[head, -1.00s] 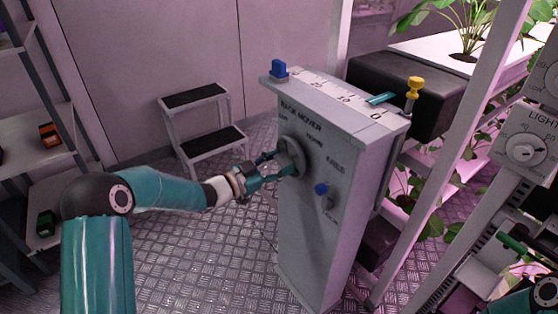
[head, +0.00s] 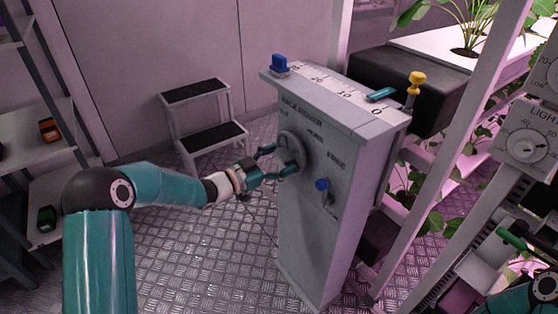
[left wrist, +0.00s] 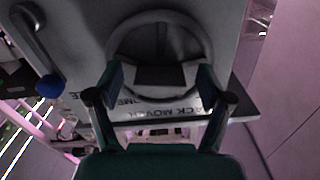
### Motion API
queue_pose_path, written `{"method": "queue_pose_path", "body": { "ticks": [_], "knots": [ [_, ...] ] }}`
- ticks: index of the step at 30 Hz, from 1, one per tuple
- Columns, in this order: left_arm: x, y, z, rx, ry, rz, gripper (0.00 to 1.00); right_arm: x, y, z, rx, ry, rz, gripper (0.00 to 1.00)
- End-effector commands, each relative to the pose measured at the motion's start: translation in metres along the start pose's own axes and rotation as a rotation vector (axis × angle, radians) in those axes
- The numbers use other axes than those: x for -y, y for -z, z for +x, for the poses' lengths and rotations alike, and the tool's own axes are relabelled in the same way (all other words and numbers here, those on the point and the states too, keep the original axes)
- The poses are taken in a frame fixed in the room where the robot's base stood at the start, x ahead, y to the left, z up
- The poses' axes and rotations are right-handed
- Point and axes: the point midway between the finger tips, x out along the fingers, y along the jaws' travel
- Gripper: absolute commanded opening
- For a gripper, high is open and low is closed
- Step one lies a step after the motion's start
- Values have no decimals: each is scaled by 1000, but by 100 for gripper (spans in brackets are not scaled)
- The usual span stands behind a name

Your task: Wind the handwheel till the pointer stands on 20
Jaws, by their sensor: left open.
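The grey cabinet (head: 310,205), marked "RACK MOVER", carries the round grey handwheel (head: 292,150) on its front. In the left wrist view the handwheel (left wrist: 113,42) fills the top middle, with a dark block at its centre. My left gripper (head: 280,160) is open in front of the wheel, its fingers spread at the rim; I cannot tell whether they touch it. It also shows in the left wrist view (left wrist: 160,88). The teal pointer (head: 381,95) lies on the cabinet's top scale (head: 332,85), between 10 and 0.
A blue-knobbed lever (head: 322,186) sits right of the wheel. A step stool (head: 205,118) stands behind my left arm. Shelves (head: 45,150) are at left, plant racks at right.

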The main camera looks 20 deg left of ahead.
Motion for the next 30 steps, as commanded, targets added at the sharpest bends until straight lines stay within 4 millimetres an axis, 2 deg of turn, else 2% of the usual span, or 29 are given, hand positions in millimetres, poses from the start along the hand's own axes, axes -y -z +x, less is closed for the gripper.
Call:
{"method": "queue_pose_path", "body": {
  "ticks": [5,8,21,25,30],
  "knots": [
    [1,1,-7,-1,1,2,79,0,0,-1,0,0,0,40],
    [1,1,-20,-1,3,1,79,0,0,-1,0,0,0,40],
    [1,-1,-103,2,3,-1,79,0,0,-1,0,0,0,40],
    [0,-2,-115,1,2,-1,79,0,0,-1,0,0,0,40],
    [0,-1,-120,1,-1,0,79,0,0,-1,0,0,0,40]
  ]
}}
